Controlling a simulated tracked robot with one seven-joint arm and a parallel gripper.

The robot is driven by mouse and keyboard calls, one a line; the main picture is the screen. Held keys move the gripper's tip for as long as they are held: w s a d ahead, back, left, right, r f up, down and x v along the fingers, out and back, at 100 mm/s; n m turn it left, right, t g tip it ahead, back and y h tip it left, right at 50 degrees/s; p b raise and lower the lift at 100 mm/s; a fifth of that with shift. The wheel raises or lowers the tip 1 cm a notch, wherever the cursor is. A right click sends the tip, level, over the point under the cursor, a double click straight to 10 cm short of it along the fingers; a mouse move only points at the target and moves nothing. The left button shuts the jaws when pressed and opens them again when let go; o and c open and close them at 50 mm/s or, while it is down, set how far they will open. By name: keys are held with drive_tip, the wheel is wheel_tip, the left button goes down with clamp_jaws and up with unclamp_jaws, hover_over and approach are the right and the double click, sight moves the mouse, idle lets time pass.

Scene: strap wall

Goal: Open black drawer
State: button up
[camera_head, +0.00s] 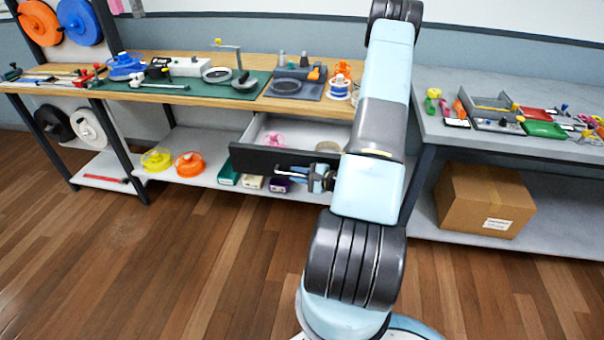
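The black drawer (250,161) hangs under the wooden-topped workbench and stands pulled out, with its light grey inside showing. A pink spool (273,138) and a pale ring-shaped spool (328,146) lie inside it. My gripper (282,172) is in front of the drawer's black front panel, with its fingers pointing left. The fingers overlap the panel in the picture. I cannot tell whether they touch the drawer or its handle, or whether they are open. My arm hides the drawer's right end.
Wooden workbench top (220,98) carries tools and spools. Its lower shelf holds yellow (157,160) and orange (189,164) spools and small boxes below the drawer. A cardboard box (484,200) sits under the grey right bench (450,140). Floor at left is clear.

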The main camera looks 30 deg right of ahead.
drive_tip(key=v, duration=1.3)
drive_tip(key=shift+s, duration=0.4)
drive_tip(key=shift+d+r, duration=0.1)
drive_tip(key=a+r+n+g+y, duration=0.3)
drive_tip(key=a+r+n+g, duration=0.9)
drive_tip(key=a+r, duration=0.65)
drive_tip(key=s+a+r+n+t+h, duration=0.2)
drive_tip(key=s+r+h, duration=0.3)
drive_tip(key=r, duration=0.5)
drive_tip(key=s+a+r+n+t+h, duration=0.2)
drive_tip(key=s+a+r+n+h, duration=0.1)
drive_tip(key=r, duration=0.8)
drive_tip(key=s+n+h, duration=0.1)
drive_tip(key=h, duration=0.1)
drive_tip(key=shift+s+n+h, duration=0.3)
drive_tip(key=shift+s+n, duration=0.05)
drive_tip(key=shift+n, duration=0.05)
